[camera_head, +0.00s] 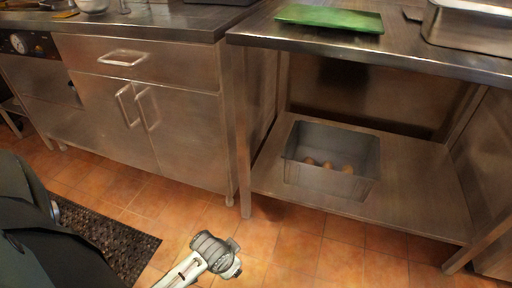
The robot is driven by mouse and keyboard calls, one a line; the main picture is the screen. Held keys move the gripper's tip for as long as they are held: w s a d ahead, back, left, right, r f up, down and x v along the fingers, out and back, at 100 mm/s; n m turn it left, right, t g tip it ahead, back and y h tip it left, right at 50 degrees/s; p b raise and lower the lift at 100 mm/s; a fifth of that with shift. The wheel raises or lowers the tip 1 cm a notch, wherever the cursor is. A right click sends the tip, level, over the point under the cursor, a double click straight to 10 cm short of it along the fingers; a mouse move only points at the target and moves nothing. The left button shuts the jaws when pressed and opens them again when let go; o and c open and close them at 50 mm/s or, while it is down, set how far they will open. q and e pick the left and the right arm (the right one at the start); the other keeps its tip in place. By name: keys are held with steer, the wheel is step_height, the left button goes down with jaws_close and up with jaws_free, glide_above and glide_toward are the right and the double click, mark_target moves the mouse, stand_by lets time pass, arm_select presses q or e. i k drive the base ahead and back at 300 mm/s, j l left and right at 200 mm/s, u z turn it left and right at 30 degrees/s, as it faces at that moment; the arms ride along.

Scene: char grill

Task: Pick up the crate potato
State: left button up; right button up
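The crate (319,183) is a grey open box on the lower shelf of the steel table, at the right of the head view. Several small brown potatoes (327,166) lie on its floor. The crate stands upright near the shelf's left post, and its near wall hides part of the inside. Part of one of my arms (212,251), white and dark grey, shows at the bottom over the floor, well apart from the crate. I see no fingertips on it. Neither gripper can be made out.
The lower shelf (420,190) is bare right of the crate. The tabletop (400,45) overhangs it, with a green board (330,17) and a metal pan (470,25) on top. Steel cabinets (180,120) stand left. A dark mat (105,240) lies on the tiled floor.

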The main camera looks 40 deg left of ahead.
mark_target(308, 160)
steer(key=i+u, duration=0.35)
steer(key=i+l+u, duration=0.15)
steer(key=i+u, duration=0.2)
steer(key=i+l+u, duration=0.3)
steer(key=i+l, duration=0.2)
steer(key=i+z, duration=0.05)
steer(key=i, duration=0.05)
